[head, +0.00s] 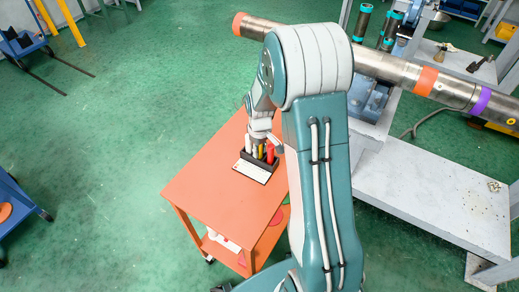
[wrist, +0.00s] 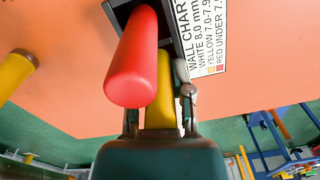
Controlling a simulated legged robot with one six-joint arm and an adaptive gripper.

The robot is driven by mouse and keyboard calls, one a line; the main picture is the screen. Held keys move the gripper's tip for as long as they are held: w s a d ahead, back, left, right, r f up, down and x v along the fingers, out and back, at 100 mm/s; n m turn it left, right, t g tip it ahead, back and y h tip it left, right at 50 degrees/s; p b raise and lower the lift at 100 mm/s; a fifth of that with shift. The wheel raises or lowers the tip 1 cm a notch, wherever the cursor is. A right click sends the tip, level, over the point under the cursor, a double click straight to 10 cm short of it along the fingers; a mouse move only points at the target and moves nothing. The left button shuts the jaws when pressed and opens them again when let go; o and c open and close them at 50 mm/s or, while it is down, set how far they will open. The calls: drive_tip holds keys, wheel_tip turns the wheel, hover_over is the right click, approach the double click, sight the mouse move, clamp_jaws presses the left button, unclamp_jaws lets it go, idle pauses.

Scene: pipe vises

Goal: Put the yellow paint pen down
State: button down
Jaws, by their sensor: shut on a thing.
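The yellow paint pen (wrist: 161,95) is between the fingers of my gripper (wrist: 160,112) in the wrist view, and the gripper is shut on it. In the head view the pen (head: 262,150) shows small at the black holder (head: 245,158) on the orange cart (head: 205,190), below my gripper (head: 261,137). The pen's far end points toward the holder (wrist: 122,14); whether it is inside a slot is hidden. A red paint pen (wrist: 131,75) stands in the holder close beside the yellow one.
A white wall chart card (wrist: 205,30) lies against the holder. A yellow rounded thing (wrist: 12,73) is at the left of the wrist view. A long steel pipe with coloured bands (head: 385,67) lies behind my arm. The cart's left part is clear.

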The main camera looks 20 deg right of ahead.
drive_tip(key=c, duration=0.5)
unclamp_jaws()
wheel_tip(320, 180, up, 12)
drive_tip(key=shift+r, duration=0.1)
drive_tip(key=s+a+r+m+t, duration=0.2)
drive_tip(key=s+a+r, duration=0.3)
drive_tip(key=s+r, duration=0.4)
drive_tip(key=s+a+r+t, duration=0.1)
drive_tip(key=s, duration=0.3)
drive_tip(key=s+a+r+m+t, duration=0.1)
drive_tip(key=s+a+r, duration=0.1)
drive_tip(key=s, duration=0.2)
drive_tip(key=s+a+r+t, duration=0.1)
drive_tip(key=s+r, duration=0.1)
drive_tip(key=s, duration=0.3)
drive_tip(key=shift+a+m+t, duration=0.3)
drive_tip(key=shift+m, duration=0.1)
